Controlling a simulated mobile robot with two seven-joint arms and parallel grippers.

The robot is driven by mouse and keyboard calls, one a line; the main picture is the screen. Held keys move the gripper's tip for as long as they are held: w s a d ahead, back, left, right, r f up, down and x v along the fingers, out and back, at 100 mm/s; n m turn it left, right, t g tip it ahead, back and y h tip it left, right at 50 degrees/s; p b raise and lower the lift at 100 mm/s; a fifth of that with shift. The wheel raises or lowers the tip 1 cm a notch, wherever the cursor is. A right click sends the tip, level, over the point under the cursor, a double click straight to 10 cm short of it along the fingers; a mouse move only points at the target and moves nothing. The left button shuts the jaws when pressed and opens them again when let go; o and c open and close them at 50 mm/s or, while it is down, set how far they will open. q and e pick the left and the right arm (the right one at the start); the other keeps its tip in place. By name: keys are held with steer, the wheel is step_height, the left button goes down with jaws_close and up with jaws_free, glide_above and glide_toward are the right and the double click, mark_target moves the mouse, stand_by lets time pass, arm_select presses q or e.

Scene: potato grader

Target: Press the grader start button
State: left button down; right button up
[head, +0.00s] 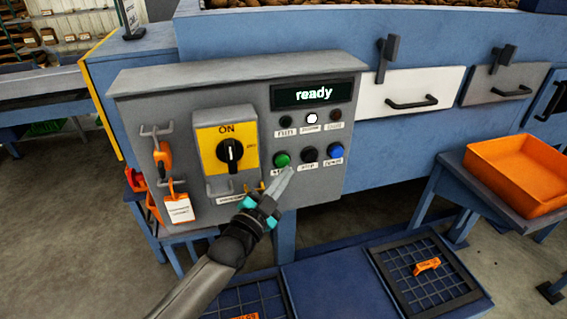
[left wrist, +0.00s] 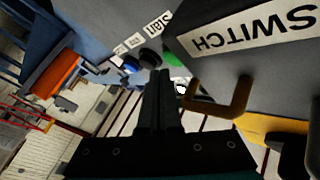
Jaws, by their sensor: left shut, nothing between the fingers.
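The grader control panel (head: 240,95) is a grey box with a lit display (head: 313,95) reading "ready". The green start button (head: 282,159) is at the left of a row of three, beside a black button (head: 309,154) and a blue button (head: 336,151). My left gripper (head: 284,177) is shut and empty, its tips just below the green button in the head view. In the left wrist view the fingers (left wrist: 162,85) point toward the green button (left wrist: 173,60), which is partly hidden. I cannot tell whether they touch it. My right gripper is not in view.
A yellow plate with a black rotary switch (head: 230,150) sits left of the buttons. A metal hook or hasp (left wrist: 235,98) sticks out close to my left fingers. An orange tray (head: 515,170) stands at right. Blue platforms with dark grates (head: 425,270) lie below.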

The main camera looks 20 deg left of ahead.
arm_select(q)
steer(key=shift+w, duration=0.1)
steer(key=shift+w+a+r, duration=0.1)
steer(key=shift+w+a, duration=0.05)
steer(key=shift+a, duration=0.05)
